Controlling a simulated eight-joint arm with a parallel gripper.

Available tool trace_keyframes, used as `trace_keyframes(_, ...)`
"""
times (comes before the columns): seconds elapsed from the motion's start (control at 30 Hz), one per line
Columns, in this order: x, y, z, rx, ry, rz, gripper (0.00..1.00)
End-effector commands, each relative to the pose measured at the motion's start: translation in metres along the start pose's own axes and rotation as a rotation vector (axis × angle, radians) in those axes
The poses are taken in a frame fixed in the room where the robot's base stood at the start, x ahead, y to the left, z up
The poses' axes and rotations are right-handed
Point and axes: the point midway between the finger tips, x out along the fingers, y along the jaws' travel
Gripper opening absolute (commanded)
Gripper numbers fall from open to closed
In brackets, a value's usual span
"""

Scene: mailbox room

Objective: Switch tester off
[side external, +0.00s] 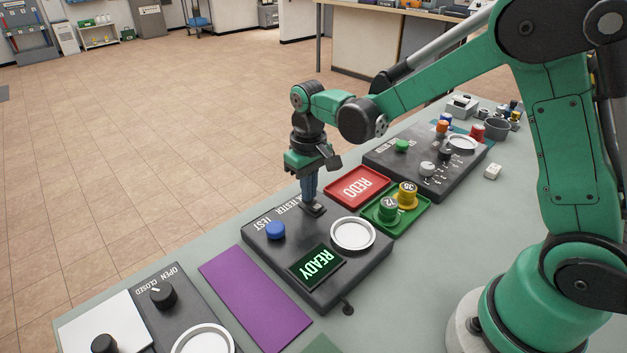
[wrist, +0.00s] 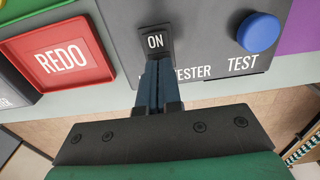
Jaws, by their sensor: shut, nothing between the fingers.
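The tester (side external: 290,254) is a dark grey box with a blue TEST button (side external: 275,230), a round white-rimmed dish (side external: 353,234) and a display (side external: 318,266) reading READY in green. In the wrist view its black rocker switch (wrist: 155,41) shows the word ON, close to the blue button (wrist: 258,32). My gripper (side external: 309,201) points down at the switch, with its fingers shut and empty. In the wrist view the fingertips (wrist: 156,62) are at the lower edge of the switch. I cannot tell whether they touch it.
A red REDO tray (side external: 358,187) and a green tray (side external: 424,212) with weights lie beside the tester. Another grey panel (side external: 450,182) with knobs stands behind. A purple mat (side external: 255,300) and an OPEN/CLOSED panel (side external: 147,293) lie in front.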

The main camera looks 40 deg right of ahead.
Motion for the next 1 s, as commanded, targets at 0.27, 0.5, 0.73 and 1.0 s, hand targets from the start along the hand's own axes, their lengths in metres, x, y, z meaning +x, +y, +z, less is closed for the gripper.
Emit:
trace_keyframes(0.27,0.004,0.0,0.0,0.0,0.0,0.0,0.0)
trace_keyframes(0.5,-0.002,0.0,0.0,0.0,0.0,0.0,0.0)
trace_keyframes(0.73,-0.023,0.0,0.0,0.0,0.0,0.0,0.0)
trace_keyframes(1.0,-0.046,0.0,0.0,0.0,0.0,0.0,0.0)
